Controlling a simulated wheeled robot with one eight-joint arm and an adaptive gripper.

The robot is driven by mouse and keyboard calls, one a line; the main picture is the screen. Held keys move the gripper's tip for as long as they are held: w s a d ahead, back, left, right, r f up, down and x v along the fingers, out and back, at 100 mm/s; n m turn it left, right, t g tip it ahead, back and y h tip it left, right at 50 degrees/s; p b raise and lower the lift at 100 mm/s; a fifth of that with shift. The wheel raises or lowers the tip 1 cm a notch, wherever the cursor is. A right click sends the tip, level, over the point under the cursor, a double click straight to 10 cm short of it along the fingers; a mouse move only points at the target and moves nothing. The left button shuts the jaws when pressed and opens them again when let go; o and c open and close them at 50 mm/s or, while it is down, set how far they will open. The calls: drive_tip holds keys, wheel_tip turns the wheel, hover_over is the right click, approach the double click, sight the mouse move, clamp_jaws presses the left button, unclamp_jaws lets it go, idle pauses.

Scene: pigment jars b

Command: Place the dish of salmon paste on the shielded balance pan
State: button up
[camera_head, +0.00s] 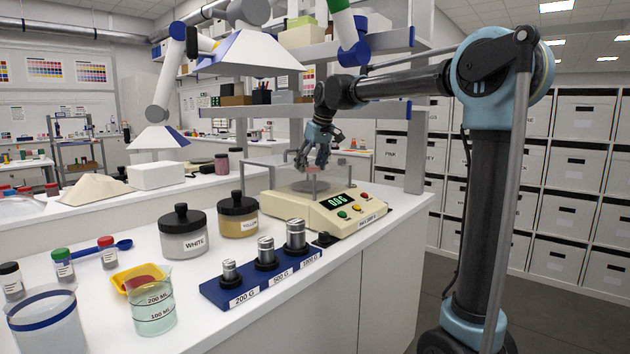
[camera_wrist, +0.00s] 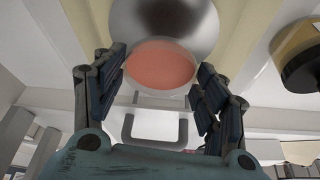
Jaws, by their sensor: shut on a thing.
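The dish of salmon paste (camera_wrist: 160,66) is a small round dish with a smooth pink-orange fill. In the wrist view it sits between the fingers of my gripper (camera_wrist: 162,72), which is shut on it. The round silver balance pan (camera_wrist: 165,17) shows just beyond the dish, which overlaps its edge in the picture. In the head view my gripper (camera_head: 313,161) points down over the cream balance (camera_head: 285,205), inside its clear shield (camera_head: 258,174). The dish is small and partly hidden by the fingers there. I cannot tell whether it touches the pan.
The balance display (camera_head: 336,201) reads near zero. A blue weight rack (camera_head: 262,281) and a beaker (camera_head: 153,308) are in front. A shelf post (camera_head: 415,150) rises at the right.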

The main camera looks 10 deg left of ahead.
drive_tip(key=shift+d+f, duration=0.1)
drive_tip(key=shift+f, duration=2.25)
drive_tip(key=o, duration=1)
drive_tip(key=shift+r, duration=0.1)
drive_tip(key=v, duration=1.2)
drive_tip(key=s+d+f+m, duration=0.1)
drive_tip(key=s+d+f, duration=0.15)
drive_tip(key=d, duration=0.25)
drive_tip(key=s+d+f+m, duration=0.1)
drive_tip(key=s+d+f, duration=0.1)
drive_tip(key=d+f, duration=0.3)
drive_tip(key=s+d+f+m+h, duration=0.1)
drive_tip(key=s+d+f+m, duration=0.1)
drive_tip(key=s+d+f, duration=0.6)
drive_tip(key=s+d+f+m+h, duration=0.1)
drive_tip(key=s+d+f+m, duration=0.2)
drive_tip(key=s+d+f, duration=0.5)
drive_tip(key=s+d+f+m+h, duration=0.1)
drive_tip(key=s+d+f+m, duration=0.1)
drive_tip(key=s+d+f, duration=0.7)
drive_tip(key=shift+s+f+m+g, duration=0.15)
drive_tip(key=shift+s+f, duration=0.1)
drive_tip(key=shift+f, duration=0.75)
drive_tip(key=shift+s+f+m+g, duration=0.1)
drive_tip(key=shift+s+f, duration=0.15)
drive_tip(key=shift+f, duration=0.75)
drive_tip(key=shift+s+f+m+g, duration=0.15)
drive_tip(key=shift+s+f, duration=0.1)
drive_tip(key=shift+f, duration=0.75)
